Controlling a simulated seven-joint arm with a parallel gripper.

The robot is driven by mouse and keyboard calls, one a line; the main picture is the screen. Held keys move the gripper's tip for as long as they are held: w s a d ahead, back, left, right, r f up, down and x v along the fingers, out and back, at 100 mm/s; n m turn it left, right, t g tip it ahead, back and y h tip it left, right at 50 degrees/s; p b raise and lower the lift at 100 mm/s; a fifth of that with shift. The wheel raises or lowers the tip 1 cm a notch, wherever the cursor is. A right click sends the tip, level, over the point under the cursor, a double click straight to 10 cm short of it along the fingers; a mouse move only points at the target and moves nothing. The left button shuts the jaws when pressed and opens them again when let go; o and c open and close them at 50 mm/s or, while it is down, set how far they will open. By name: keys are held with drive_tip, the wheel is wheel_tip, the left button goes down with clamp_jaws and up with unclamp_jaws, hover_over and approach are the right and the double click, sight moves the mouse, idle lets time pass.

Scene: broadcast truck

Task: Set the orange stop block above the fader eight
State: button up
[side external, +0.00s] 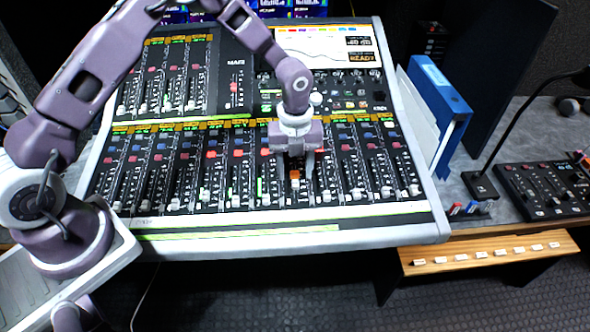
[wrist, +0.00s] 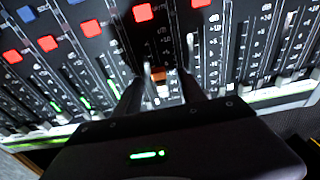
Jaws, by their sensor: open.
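The orange stop block (side external: 295,174) is a small piece on the mixing console, between the fingers of my gripper (side external: 294,168). In the wrist view the orange block (wrist: 159,75) shows between the two dark fingers of my gripper (wrist: 163,93), just by a light fader cap (wrist: 160,89). The fingers are open and stand on either side of the block, low over the console. Whether either finger touches the block, I cannot tell. Which numbered fader this is cannot be read.
The mixing console (side external: 290,222) carries rows of faders with red and blue buttons. A blue binder (side external: 452,110) stands at its right. A small fader box (side external: 545,188), a lamp stem (side external: 508,135) and a wooden shelf (side external: 480,258) with several white labels lie further right.

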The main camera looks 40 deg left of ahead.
sight(295, 175)
wheel_tip(295, 175, up, 6)
drive_tip(key=shift+r, duration=0.2)
drive_tip(key=shift+r, duration=0.15)
drive_tip(key=s+a+r+n+t+y, duration=0.1)
drive_tip(key=s+a+r+n+t, duration=0.1)
drive_tip(key=s+r+n, duration=0.65)
drive_tip(key=s+a+r+n+t, duration=0.15)
drive_tip(key=s+r+n, duration=0.3)
drive_tip(key=r, duration=0.65)
drive_tip(key=s+r+n+t+h, duration=0.1)
drive_tip(key=s+r+n+t, duration=0.1)
drive_tip(key=s+n, duration=1.2)
drive_tip(key=shift+s+a+r, duration=0.15)
drive_tip(key=shift+s+a, duration=0.3)
drive_tip(key=shift+s, duration=0.15)
